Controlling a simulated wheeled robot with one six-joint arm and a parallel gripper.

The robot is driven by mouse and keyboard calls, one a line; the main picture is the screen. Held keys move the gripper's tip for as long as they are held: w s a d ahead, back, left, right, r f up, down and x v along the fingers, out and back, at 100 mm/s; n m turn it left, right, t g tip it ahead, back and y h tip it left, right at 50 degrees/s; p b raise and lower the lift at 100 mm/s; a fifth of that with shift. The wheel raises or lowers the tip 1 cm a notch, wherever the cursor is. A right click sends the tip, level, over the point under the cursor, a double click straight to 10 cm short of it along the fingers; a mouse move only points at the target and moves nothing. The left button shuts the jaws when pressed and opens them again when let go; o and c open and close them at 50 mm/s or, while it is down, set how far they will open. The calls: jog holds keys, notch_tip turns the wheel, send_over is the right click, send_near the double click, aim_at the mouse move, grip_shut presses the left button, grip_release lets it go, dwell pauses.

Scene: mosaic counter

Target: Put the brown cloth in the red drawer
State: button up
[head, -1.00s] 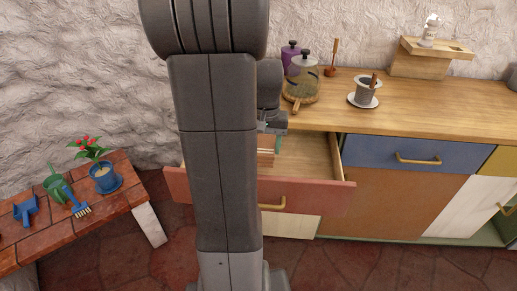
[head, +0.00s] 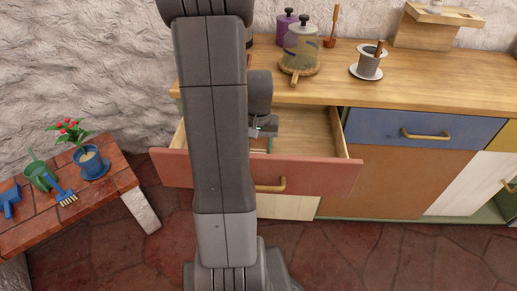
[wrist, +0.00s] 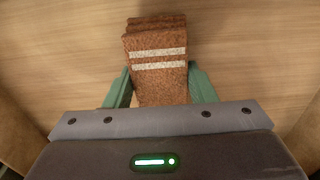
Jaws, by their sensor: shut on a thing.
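The brown cloth (wrist: 158,60) is folded, with two pale stripes, and sits between the green fingers of my gripper (wrist: 160,88) in the wrist view. The gripper is shut on it, above or at the wooden floor of the drawer; I cannot tell whether the cloth touches the floor. The red drawer (head: 325,178) is pulled open in the head view. My gripper (head: 270,143) is inside the drawer's opening there, and my arm hides the drawer's left part and most of the cloth.
The wooden counter (head: 330,88) holds a purple canister (head: 284,25), a glass jar (head: 301,48) on a round board, and a grey cup (head: 370,62) on a saucer. A blue drawer (head: 425,132) is shut. A low brick bench (head: 100,200) with a potted plant (head: 90,162) stands left.

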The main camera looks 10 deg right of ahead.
aim_at(259, 145)
jog(key=shift+f, duration=0.6)
jog(key=shift+f, duration=0.15)
jog(key=o, duration=1)
notch_tip(259, 145, up, 12)
jog(key=p, duration=0.2)
jog(key=shift+r, duration=0.2)
